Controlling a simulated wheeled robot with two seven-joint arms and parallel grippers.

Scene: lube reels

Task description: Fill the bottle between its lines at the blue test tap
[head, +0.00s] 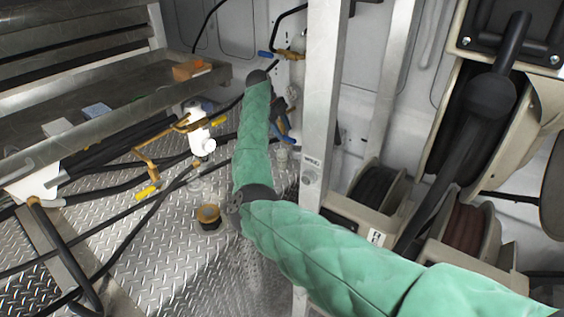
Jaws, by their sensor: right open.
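My right arm, in a green padded sleeve, comes in from the lower right, bends at the middle and reaches up to the back wall. My right gripper (283,128) is open beyond the wrist, mostly hidden by the sleeve and hard to make out. A small clear bottle (282,155) stands just below it; its lines and fill are too small to read. The blue test tap (266,55) shows a blue lever on a brass fitting, with a black bent pipe above it, on the back wall. My left gripper is not in view.
A metal post (322,100) stands just right of the gripper. Hose reels (375,190) fill the right side. A brass-and-white fitting (197,130) with yellow-handled taps is left of the arm. An amber-topped jar (208,214) and black hoses lie on the tread-plate floor.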

